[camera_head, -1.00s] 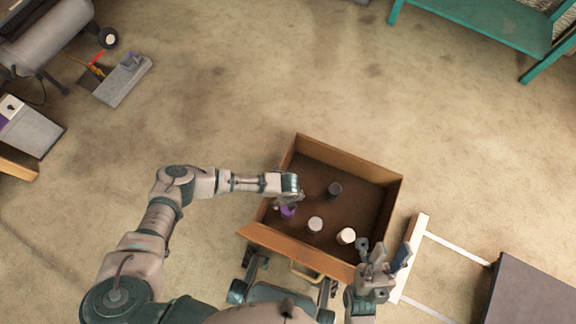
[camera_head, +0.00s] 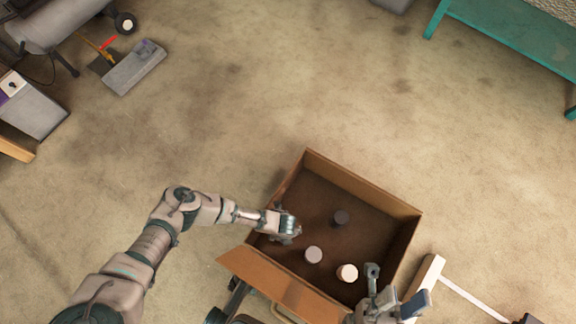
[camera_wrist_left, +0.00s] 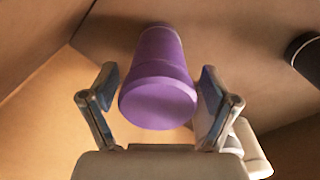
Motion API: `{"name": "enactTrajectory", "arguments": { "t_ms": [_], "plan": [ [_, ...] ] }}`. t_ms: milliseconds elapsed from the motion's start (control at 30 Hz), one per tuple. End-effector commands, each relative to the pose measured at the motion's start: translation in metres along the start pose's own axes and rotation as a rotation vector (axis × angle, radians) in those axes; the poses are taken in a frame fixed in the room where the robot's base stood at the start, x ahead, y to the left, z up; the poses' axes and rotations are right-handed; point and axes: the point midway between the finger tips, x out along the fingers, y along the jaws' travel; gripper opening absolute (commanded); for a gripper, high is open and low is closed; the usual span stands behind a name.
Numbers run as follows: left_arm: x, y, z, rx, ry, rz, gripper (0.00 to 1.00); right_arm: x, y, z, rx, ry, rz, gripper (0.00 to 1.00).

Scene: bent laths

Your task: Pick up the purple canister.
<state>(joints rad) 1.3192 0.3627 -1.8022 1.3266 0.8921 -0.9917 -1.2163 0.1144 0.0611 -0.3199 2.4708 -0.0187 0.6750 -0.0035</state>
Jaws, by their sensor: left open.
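The purple canister (camera_wrist_left: 157,75) stands in the cardboard box, between the two fingers of my left gripper (camera_wrist_left: 158,88) in the left wrist view. The fingers are apart, one on each side of the canister, and do not appear closed on it. In the head view my left gripper (camera_head: 287,235) is inside the left part of the box and hides the canister. My right gripper (camera_head: 392,290) is at the box's near right corner, with its fingers spread and nothing between them.
A white frame (camera_head: 428,274) lies right of the box. Open floor extends behind.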

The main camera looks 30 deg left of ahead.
Motion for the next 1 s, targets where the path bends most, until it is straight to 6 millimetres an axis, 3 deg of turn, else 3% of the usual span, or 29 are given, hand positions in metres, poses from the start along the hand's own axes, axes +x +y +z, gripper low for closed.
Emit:
{"name": "enactTrajectory", "arguments": {
  "t_ms": [233, 500, 533, 767, 867, 1000],
  "plan": [
    [-0.001, -0.001, 0.002, 0.000, -0.003, -0.004, 0.84, 0.003, -0.001, -0.002, -0.001, 0.007, -0.003, 0.40],
    [-0.001, -0.001, 0.002, 0.000, -0.003, -0.002, 0.17, 0.002, 0.001, 0.004, 0.000, 0.001, -0.001, 0.40],
    [-0.001, -0.001, 0.002, 0.000, -0.003, -0.002, 0.14, 0.002, 0.001, 0.004, 0.000, 0.001, -0.001, 0.40],
    [-0.004, -0.001, 0.002, 0.000, -0.003, -0.003, 0.14, 0.004, 0.000, 0.002, -0.001, 0.006, -0.002, 0.40],
    [-0.018, -0.002, 0.003, -0.001, -0.006, -0.006, 0.14, 0.007, 0.000, -0.003, 0.000, 0.002, 0.001, 0.40],
    [-0.052, -0.004, 0.005, -0.001, -0.012, -0.011, 0.14, 0.001, -0.001, -0.014, 0.003, -0.049, 0.017, 0.40]
  ]
}}
